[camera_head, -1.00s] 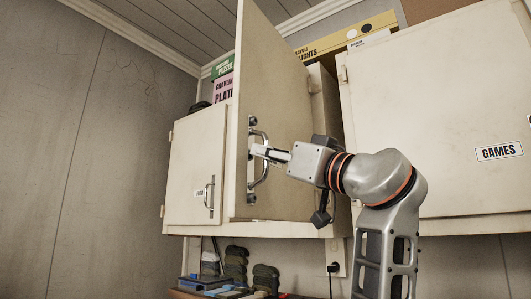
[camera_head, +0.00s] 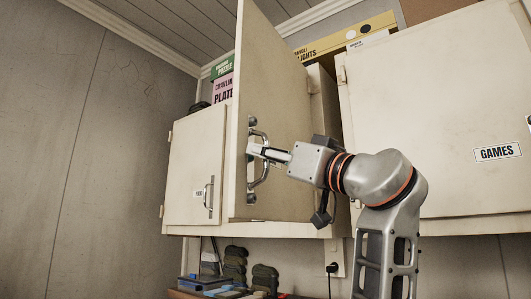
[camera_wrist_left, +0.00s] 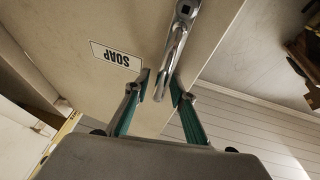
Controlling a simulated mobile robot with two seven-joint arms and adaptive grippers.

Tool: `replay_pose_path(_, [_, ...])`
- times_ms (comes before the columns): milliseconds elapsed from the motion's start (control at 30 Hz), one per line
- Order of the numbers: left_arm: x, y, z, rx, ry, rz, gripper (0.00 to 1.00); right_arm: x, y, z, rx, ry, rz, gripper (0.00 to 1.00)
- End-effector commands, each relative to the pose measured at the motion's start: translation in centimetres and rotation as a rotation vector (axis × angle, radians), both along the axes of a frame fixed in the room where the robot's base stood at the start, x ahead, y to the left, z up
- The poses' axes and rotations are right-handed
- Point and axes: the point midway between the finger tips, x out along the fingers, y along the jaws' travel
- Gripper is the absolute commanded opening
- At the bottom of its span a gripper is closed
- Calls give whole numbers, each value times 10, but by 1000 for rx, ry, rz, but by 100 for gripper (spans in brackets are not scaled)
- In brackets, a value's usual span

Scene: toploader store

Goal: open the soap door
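The soap door (camera_head: 282,120) is a cream cabinet door, swung out wide from the cabinet, so I see its edge and face at a slant in the head view. Its metal bar handle (camera_head: 253,185) stands upright near the free edge. The "SOAP" label shows on the door (camera_wrist_left: 116,56) in the left wrist view. My left gripper (camera_head: 254,150) is at the handle. In the left wrist view the teal-padded fingers (camera_wrist_left: 161,88) are apart, one on each side of the handle bar (camera_wrist_left: 176,45), with small gaps. My right gripper is not in view.
A small shut cupboard door (camera_head: 193,165) is on the left and the shut "GAMES" door (camera_head: 440,125) is on the right. Boxes (camera_head: 345,38) stand on top of the cabinets. Dark containers (camera_head: 236,265) stand on a surface below.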

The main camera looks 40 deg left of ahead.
Motion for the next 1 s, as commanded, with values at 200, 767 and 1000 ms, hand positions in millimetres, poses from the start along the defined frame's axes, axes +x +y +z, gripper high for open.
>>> replay_pose_path(200, [0, -26, -11, 1, 2, -4, 24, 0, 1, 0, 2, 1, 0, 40])
replay_pose_path(767, [-2, -69, -28, 1, -1, -1, 24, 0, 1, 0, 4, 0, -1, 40])
replay_pose_path(1000, [-2, -68, -28, 1, -1, -1, 24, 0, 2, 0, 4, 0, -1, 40])
